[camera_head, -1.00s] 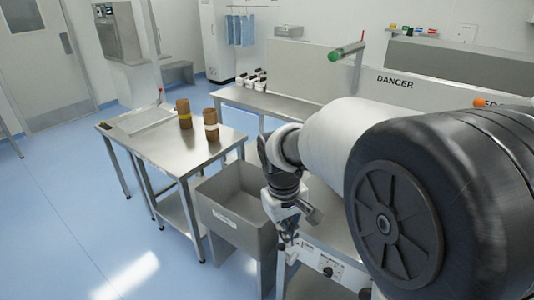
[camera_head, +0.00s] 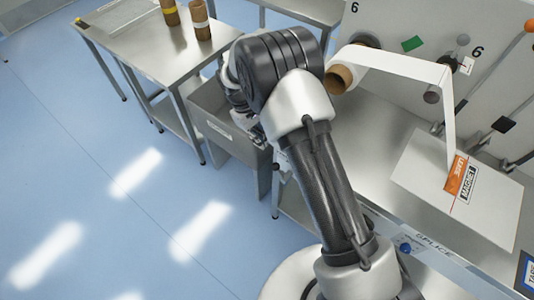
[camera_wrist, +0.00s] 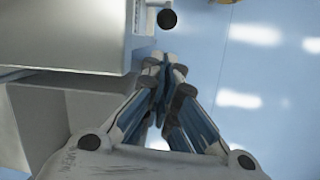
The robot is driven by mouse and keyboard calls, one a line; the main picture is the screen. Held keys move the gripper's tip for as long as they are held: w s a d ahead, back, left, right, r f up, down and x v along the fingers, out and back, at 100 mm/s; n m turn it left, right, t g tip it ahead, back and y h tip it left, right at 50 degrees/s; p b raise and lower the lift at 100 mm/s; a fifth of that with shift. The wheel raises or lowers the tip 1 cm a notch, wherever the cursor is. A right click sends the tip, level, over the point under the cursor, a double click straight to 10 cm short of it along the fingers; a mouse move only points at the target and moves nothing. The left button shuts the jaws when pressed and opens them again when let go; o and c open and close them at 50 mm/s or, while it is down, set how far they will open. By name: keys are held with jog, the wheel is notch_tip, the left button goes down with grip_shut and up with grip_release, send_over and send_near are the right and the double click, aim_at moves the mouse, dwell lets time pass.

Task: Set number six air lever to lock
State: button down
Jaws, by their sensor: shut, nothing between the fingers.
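My gripper (camera_wrist: 163,68) is shut and empty in the wrist view, pointing down over the blue floor beside a grey metal edge. In the head view my arm hides most of it; it is far left of the panel.
A paper web (camera_head: 400,62) runs from a brown core (camera_head: 340,78) down to a white splice plate (camera_head: 408,165) with an orange magnet label (camera_head: 457,175). A grey bin (camera_head: 212,112) and a steel table (camera_head: 150,45) stand left. Blue floor lies open at lower left.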

jog(key=b+x, duration=0.2)
jog(key=x, duration=0.8)
jog(key=shift+d, duration=0.1)
dwell(0.3)
jog(key=shift+s+d+r+t+y, duration=0.1)
jog(key=shift+d+r+t+y, duration=0.05)
jog(key=shift+r+t+y, duration=0.3)
